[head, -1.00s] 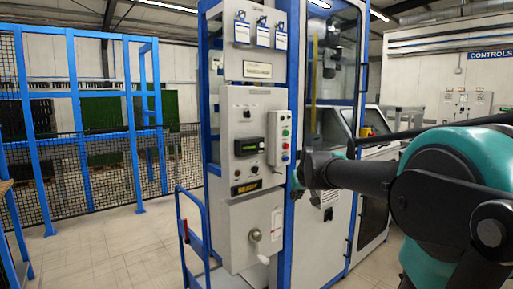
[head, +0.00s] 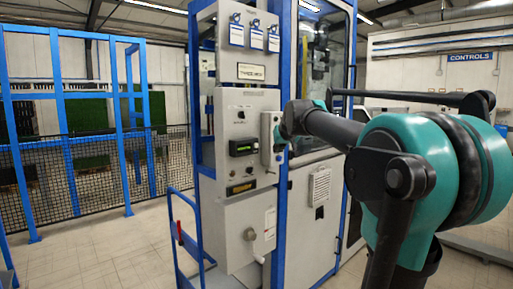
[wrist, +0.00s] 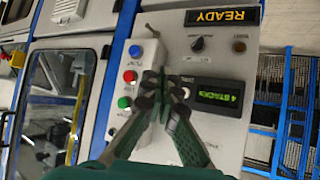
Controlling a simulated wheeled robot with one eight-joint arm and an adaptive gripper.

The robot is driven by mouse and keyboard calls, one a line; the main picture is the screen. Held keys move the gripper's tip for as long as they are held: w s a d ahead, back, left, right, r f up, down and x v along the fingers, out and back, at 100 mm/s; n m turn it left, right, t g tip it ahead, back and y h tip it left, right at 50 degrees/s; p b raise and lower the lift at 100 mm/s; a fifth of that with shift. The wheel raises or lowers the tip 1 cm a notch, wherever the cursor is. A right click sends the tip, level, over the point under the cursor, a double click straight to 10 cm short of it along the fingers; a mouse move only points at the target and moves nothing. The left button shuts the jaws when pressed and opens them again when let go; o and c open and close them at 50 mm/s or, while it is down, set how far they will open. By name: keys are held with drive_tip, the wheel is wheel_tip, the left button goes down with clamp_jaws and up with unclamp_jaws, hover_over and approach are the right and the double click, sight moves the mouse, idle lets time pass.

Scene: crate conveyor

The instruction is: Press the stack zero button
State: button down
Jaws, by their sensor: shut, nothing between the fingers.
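A grey control panel (head: 246,120) stands on the machine front. It carries a small box with buttons (head: 266,140), partly hidden behind my gripper (head: 281,134). In the wrist view the panel appears upside down. The box shows a blue button (wrist: 135,50), a red button (wrist: 130,76) and a green button (wrist: 124,102). My gripper (wrist: 160,82) is shut and empty, its tips in front of the panel beside these buttons. I cannot tell whether the tips touch anything. I cannot read which button is stack zero, and the fingers hide part of the box.
A lit display (wrist: 219,98) and a yellow-lettered READY sign (wrist: 224,16) are on the panel, with a dark knob (wrist: 197,44). A blue handrail (head: 181,235) stands at the machine's lower left. Blue-framed mesh fencing (head: 95,170) is farther left. Floor shows between them.

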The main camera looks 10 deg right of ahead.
drive_tip(key=w+a, duration=0.5)
drive_tip(key=w, duration=0.2)
idle(0.4)
drive_tip(key=shift+w+a, duration=0.1)
drive_tip(key=shift+w, duration=0.05)
idle(1.2)
drive_tip(key=shift+w+a, duration=0.2)
drive_tip(key=shift+w, duration=0.05)
drive_tip(key=shift+w+a, duration=0.25)
drive_tip(key=shift+w, duration=0.1)
idle(0.8)
idle(0.3)
drive_tip(key=shift+s+d, duration=0.5)
drive_tip(key=shift+s, duration=0.2)
drive_tip(key=s+d, duration=0.1)
drive_tip(key=s, duration=0.1)
drive_tip(key=s+d, duration=0.2)
idle(0.4)
